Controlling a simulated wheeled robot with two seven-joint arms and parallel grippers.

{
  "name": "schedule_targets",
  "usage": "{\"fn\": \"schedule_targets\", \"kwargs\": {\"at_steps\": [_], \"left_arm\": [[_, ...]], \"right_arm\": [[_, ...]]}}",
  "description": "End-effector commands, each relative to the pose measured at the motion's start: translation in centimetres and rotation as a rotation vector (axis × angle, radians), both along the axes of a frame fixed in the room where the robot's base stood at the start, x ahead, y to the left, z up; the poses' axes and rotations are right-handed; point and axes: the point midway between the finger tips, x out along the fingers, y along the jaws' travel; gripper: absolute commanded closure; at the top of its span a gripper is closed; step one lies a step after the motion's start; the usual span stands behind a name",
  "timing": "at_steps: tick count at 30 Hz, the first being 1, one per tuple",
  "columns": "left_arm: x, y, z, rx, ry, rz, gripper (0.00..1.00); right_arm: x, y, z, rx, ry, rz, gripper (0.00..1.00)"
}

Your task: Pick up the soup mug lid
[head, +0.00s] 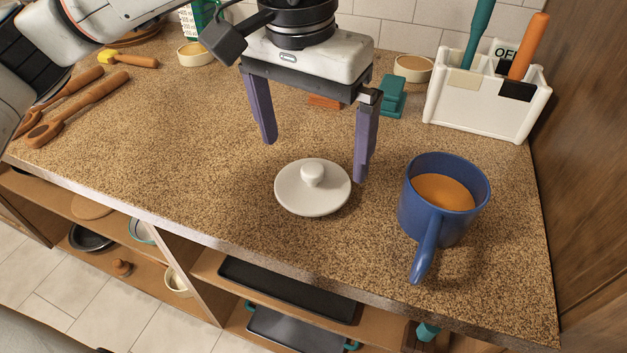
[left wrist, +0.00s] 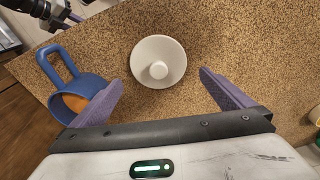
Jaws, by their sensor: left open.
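The soup mug lid (head: 313,188) is a round white disc with a knob on top. It lies flat on the speckled counter in the head view, and it also shows in the left wrist view (left wrist: 158,62). My left gripper (head: 314,160) is open above and behind the lid, its two purple fingers pointing down. In the left wrist view the lid lies beyond the fingertips (left wrist: 161,78), roughly centred between them, with nothing held. The blue mug (head: 410,215) with orange soup stands upright to the right of the lid, handle toward the front.
A white utensil holder (head: 487,100) stands at the back right near a wooden side panel (head: 590,130). Wooden utensils (head: 85,105) lie at the left. The counter left of the lid is clear. Open shelves with black trays (head: 285,290) sit below the front edge.

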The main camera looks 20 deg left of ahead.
Motion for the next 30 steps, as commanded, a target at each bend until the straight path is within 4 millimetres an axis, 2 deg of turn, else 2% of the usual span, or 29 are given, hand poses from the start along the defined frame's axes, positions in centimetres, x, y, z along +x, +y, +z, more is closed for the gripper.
{"fn": "schedule_targets", "kwargs": {"at_steps": [10, 19, 20, 26, 30], "left_arm": [[-0.3, -0.1, -4.6, 0.000, 0.002, 0.001, 0.00], [-0.2, -0.1, -5.3, -0.001, -0.001, 0.000, 0.00], [-0.2, -0.1, -5.3, -0.001, -0.001, 0.000, 0.02], [-0.2, -0.1, -5.3, 0.000, -0.001, 0.000, 0.35], [-0.1, -0.2, -5.2, 0.000, -0.001, 0.000, 0.36]], "right_arm": [[0.4, 0.1, 0.5, 0.002, -0.012, 0.000, 0.69], [0.8, 0.1, 0.7, 0.004, -0.020, -0.001, 0.69], [0.8, 0.1, 0.7, 0.004, -0.020, -0.001, 0.69], [0.7, 0.1, 0.7, 0.003, -0.020, -0.002, 0.69], [0.7, 0.0, 0.7, 0.003, -0.019, -0.001, 0.69]]}}
